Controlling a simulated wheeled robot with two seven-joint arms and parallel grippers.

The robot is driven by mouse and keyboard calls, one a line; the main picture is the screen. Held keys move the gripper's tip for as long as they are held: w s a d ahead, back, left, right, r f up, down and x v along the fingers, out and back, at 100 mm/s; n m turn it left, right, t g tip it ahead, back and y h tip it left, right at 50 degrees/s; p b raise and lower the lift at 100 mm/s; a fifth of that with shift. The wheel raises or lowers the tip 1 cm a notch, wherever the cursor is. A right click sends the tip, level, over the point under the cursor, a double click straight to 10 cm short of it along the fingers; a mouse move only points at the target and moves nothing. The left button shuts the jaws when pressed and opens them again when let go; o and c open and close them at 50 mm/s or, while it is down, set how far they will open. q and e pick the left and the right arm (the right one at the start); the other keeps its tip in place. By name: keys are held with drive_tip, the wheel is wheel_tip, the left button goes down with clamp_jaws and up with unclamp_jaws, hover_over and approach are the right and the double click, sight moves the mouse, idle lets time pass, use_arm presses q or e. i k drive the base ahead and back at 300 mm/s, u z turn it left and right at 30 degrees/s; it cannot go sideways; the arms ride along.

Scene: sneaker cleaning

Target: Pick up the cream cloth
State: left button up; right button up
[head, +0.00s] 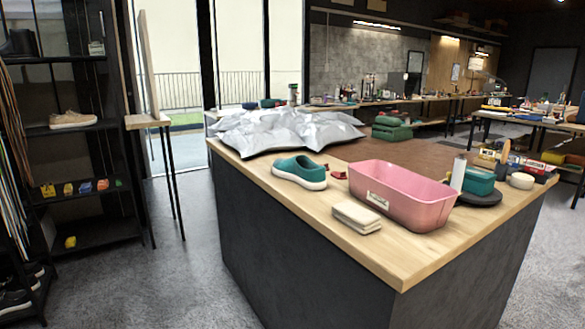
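The cream cloth (356,217) lies folded in a small stack on the wooden worktop (402,259), near its front edge. It sits just in front of and to the left of the pink tub (402,193), with a small gap between them. Neither of my grippers shows in the head view, and nothing touches the cloth.
A green sneaker (300,171) with a white sole stands behind the cloth, to the left. A white bottle (458,173) and a teal box (479,180) stand right of the tub. The front corner is clear.

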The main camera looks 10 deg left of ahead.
sight(363, 221)
drive_tip(key=z, duration=2.05)
drive_tip(key=i, duration=1.65)
drive_tip(key=u, duration=2.95)
drive_tip(key=i, duration=0.5)
drive_tip(key=u, duration=0.05)
